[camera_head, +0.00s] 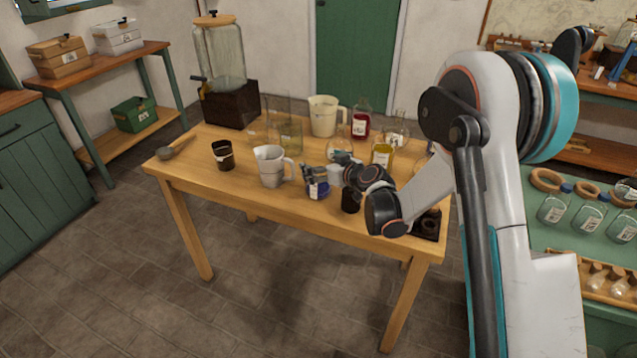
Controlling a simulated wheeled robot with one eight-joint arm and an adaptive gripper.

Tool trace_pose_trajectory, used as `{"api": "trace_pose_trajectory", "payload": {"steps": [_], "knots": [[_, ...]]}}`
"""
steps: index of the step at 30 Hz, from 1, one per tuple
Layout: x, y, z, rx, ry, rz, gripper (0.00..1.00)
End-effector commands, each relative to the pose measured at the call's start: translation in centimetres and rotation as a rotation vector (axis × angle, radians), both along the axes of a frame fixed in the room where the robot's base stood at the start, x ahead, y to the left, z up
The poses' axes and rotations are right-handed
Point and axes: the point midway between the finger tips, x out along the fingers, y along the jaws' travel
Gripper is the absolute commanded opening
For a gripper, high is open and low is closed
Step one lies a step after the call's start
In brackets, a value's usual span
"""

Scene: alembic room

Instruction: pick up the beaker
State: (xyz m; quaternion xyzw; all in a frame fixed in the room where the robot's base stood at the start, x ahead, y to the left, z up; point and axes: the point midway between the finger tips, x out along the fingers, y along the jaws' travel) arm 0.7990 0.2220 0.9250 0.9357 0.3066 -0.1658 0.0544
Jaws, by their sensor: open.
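My gripper (312,178) is open, low over the front middle of the wooden table (215,185). A small dark blue labelled vessel (318,191) shows right at its fingers; I cannot tell whether they touch it. A clear glass beaker-like vessel (290,137) stands behind, further back on the table, with other clear glass beside it. A grey-white jug with a handle (270,170) stands just left of my gripper. Which vessel is the beaker is not certain from this view.
A black cup (222,154) and a ladle-like tool (175,148) are at the left. A large glass dispenser (220,60) stands at the back left. A cream jug (323,116), a red bottle (361,123) and a yellow bottle (383,152) stand behind my gripper. The front left tabletop is clear.

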Motion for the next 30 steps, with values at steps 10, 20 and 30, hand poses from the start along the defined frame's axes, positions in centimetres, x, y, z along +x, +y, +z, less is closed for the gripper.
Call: {"api": "trace_pose_trajectory", "payload": {"steps": [10,20,30], "knots": [[0.19,0.13,0.0,0.0,0.0,0.0,0.7],[0.18,0.12,0.02,0.0,0.0,0.0,0.26],[0.18,0.12,0.27,0.0,0.0,0.0,0.26]]}}
